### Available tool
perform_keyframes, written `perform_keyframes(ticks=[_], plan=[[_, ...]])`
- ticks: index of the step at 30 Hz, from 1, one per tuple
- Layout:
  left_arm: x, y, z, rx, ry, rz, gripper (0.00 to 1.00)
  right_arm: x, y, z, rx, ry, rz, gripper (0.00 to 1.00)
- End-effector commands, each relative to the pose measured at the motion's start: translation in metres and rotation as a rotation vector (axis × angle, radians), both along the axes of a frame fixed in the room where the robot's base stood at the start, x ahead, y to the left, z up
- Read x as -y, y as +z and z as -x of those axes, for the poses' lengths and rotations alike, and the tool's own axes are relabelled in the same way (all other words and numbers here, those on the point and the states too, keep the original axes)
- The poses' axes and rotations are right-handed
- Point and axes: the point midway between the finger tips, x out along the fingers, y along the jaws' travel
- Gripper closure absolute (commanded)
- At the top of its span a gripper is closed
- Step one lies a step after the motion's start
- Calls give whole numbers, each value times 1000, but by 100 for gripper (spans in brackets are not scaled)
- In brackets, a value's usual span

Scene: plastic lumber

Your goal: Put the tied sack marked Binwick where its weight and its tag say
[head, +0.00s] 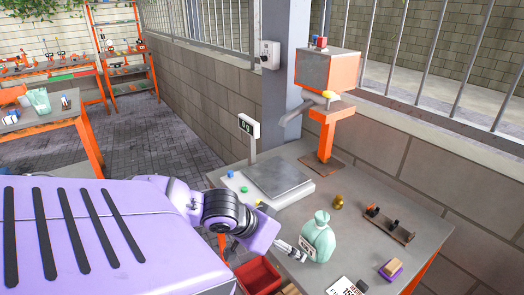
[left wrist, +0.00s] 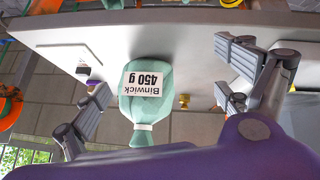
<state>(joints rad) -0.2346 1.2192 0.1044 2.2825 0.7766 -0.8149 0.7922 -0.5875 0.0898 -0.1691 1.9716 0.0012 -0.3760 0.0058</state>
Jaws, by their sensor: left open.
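The tied sack marked Binwick (head: 318,240) is pale green and stands upright on the grey workbench (head: 272,225). In the left wrist view the sack (left wrist: 146,107) appears upside down, with a white tag (left wrist: 148,82) reading "Binwick 450 g" and a pale tie at its neck. My left gripper (head: 290,248) is open beside the sack, on its left. In the left wrist view its fingers stand on either side of the sack with gaps visible. My right gripper is not in view.
A scale with a flat grey plate (head: 278,177) and a small display (head: 249,126) stands behind the sack; its plate is empty. A red bin (head: 258,276) is in front.

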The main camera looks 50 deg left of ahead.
Motion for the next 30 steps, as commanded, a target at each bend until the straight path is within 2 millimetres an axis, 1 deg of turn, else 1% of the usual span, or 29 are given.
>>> perform_keyframes(ticks=[1, 3, 5, 6, 8, 9, 11, 12, 14, 15, 18, 21, 22, 25, 30], plan=[[-2, -28, 14, 8, 16, 16, 7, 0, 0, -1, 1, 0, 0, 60], [-3, -61, 31, 30, 19, 6, 7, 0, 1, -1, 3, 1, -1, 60], [0, -87, 47, 44, 19, -5, 7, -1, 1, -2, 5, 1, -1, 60], [3, -103, 58, 52, 20, -13, 7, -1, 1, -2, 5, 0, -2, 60], [11, -129, 78, 60, 21, -29, 7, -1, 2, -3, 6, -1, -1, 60], [18, -147, 92, 64, 22, -42, 7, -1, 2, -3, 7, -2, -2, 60], [32, -171, 114, 70, 19, -63, 7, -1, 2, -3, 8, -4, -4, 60], [44, -186, 128, 72, 16, -79, 7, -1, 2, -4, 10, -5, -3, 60], [63, -205, 148, 75, 9, -103, 7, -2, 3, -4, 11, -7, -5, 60], [76, -216, 159, 75, 4, -120, 7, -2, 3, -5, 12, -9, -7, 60], [108, -235, 182, 77, -13, -156, 7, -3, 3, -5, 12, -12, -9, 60], [133, -245, 195, 79, -29, -184, 7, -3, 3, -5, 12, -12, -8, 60], [138, -247, 198, 79, -33, -190, 7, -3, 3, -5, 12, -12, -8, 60], [149, -250, 202, 81, -43, -205, 7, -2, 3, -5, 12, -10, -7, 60], [152, -251, 203, 83, -47, -210, 7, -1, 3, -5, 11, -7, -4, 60]])
